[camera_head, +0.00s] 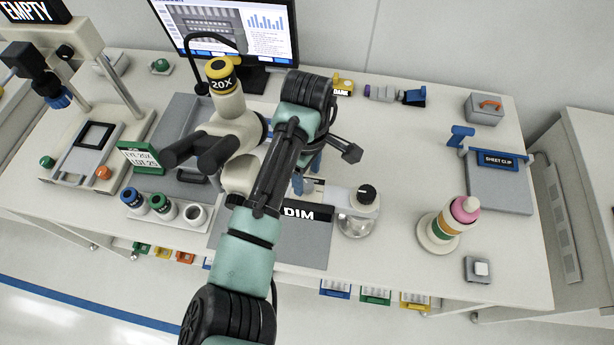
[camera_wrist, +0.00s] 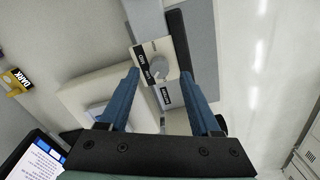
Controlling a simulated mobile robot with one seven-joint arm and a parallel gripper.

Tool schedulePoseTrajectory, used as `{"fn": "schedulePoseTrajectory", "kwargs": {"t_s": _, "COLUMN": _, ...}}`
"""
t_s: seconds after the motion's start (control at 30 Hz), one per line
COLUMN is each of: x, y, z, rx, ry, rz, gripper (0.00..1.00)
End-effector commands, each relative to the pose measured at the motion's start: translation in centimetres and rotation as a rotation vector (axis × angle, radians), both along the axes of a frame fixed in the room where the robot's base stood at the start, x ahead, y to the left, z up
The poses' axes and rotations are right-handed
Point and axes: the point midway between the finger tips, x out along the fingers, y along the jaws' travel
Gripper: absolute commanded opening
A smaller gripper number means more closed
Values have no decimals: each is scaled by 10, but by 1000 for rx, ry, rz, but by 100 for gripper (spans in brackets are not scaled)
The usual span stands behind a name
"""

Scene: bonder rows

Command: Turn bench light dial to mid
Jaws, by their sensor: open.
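The bench light dial (camera_wrist: 158,68) is a small pale round knob on a cream block with black labels (camera_wrist: 139,55) around it, in the wrist view. The label text is too small to read surely, and so is the dial's pointing direction. My gripper (camera_wrist: 160,76) has its two blue fingers apart, one on each side of the dial in the picture. Whether they touch it cannot be told. In the head view my gripper (camera_head: 307,173) is partly behind my arm, and the dial is hidden there. A black sign (camera_head: 306,214) near it reads DIM.
A cream microscope (camera_head: 228,135) stands close left of my arm. A round glass-based stand with a black knob (camera_head: 367,193) is just right of my gripper.

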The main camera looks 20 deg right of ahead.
Motion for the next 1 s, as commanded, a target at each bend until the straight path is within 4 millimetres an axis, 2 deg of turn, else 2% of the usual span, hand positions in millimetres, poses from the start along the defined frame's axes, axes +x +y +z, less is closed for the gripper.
{"fn": "schedulePoseTrajectory", "kwargs": {"t_s": 0.2, "x": 0, "y": 0, "z": -24, "rx": 0, "ry": 0, "rz": 1, "gripper": 64}}
{"fn": "schedulePoseTrajectory", "kwargs": {"t_s": 0.57, "x": 0, "y": 0, "z": -29, "rx": 0, "ry": -1, "rz": 0, "gripper": 64}}
{"fn": "schedulePoseTrajectory", "kwargs": {"t_s": 0.9, "x": 0, "y": 0, "z": -29, "rx": 0, "ry": -1, "rz": 0, "gripper": 3}}
{"fn": "schedulePoseTrajectory", "kwargs": {"t_s": 0.93, "x": 0, "y": 0, "z": -29, "rx": 0, "ry": -1, "rz": 0, "gripper": 0}}
{"fn": "schedulePoseTrajectory", "kwargs": {"t_s": 1.0, "x": 0, "y": 0, "z": -29, "rx": 0, "ry": -1, "rz": 0, "gripper": 0}}
